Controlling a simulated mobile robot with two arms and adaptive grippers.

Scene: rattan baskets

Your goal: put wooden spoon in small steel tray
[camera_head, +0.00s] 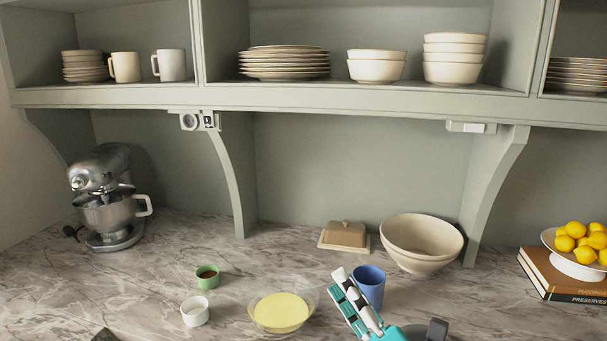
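No wooden spoon and no small steel tray can be made out in the head view. My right gripper (338,282) reaches in from the bottom, right of centre, with its fingers pointing up and to the left. Its white, black and teal fingers lie close together in the picture. Nothing shows clearly between them, and I cannot tell if they are open or shut. It overlaps the lower left of a blue cup (370,284); I cannot tell if they touch. My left gripper is not in view.
A glass bowl of yellow contents (281,312), a white cup (195,311) and a green cup (208,277) stand left of the gripper. A beige bowl (421,243) and butter dish (344,237) stand behind. A dark corner (105,335) shows at bottom left, unidentified.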

